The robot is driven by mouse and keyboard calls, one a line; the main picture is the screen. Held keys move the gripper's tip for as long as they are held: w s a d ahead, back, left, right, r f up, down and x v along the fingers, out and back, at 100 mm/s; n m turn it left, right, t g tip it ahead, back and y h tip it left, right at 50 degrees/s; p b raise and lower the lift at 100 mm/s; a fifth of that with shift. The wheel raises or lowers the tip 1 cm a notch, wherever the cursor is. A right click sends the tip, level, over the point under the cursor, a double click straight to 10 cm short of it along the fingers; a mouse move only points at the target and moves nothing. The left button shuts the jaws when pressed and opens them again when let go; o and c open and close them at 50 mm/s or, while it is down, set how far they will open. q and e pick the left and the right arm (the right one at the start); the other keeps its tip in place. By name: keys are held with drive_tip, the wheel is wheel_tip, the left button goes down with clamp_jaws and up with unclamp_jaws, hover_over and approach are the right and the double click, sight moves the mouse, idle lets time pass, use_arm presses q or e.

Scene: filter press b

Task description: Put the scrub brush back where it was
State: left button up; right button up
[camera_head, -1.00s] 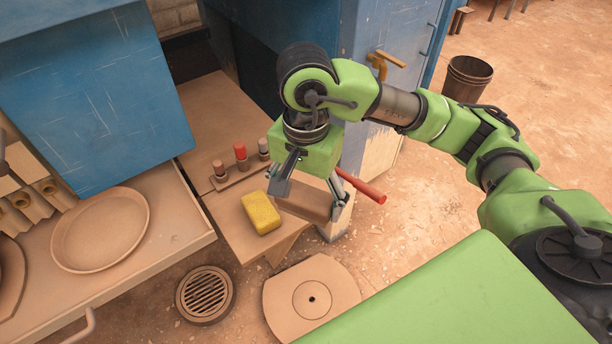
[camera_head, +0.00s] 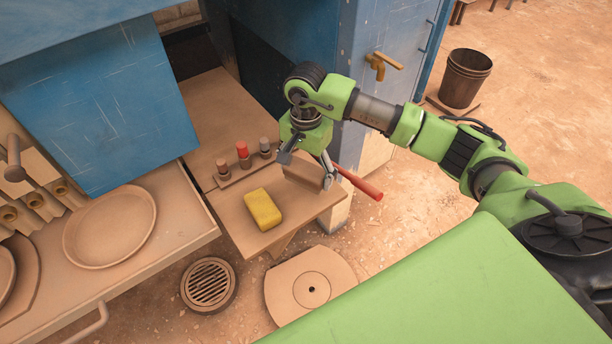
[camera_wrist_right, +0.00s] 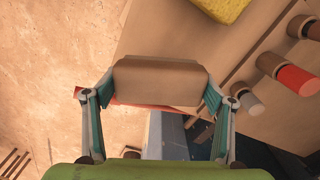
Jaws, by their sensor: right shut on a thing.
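The scrub brush (camera_head: 303,176) is a plain brown block at the right end of the small wooden shelf. My right gripper (camera_head: 307,168) is shut on it, one finger at each end. In the right wrist view the brush (camera_wrist_right: 160,82) spans the gap between both fingers. It is over or on the shelf top near its outer edge; I cannot tell whether it touches. Its underside is hidden. My left gripper is not in view.
A yellow sponge (camera_head: 263,209) lies on the shelf (camera_head: 237,222) left of the brush. A rack with several bottles (camera_head: 243,156), one red-capped, stands behind. A red handle (camera_head: 360,184) sticks out right of the gripper. A round plate (camera_head: 110,228) sits on the left counter.

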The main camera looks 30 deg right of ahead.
sight(306, 179)
drive_tip(key=shift+w+d+f, duration=0.2)
drive_tip(key=shift+w+f, duration=0.1)
drive_tip(key=shift+f, duration=0.25)
wheel_tip(306, 179, down, 2)
drive_tip(key=shift+f+p, duration=0.15)
drive_tip(key=shift+p, duration=0.55)
drive_tip(key=shift+f, duration=0.3)
drive_tip(key=o, duration=1)
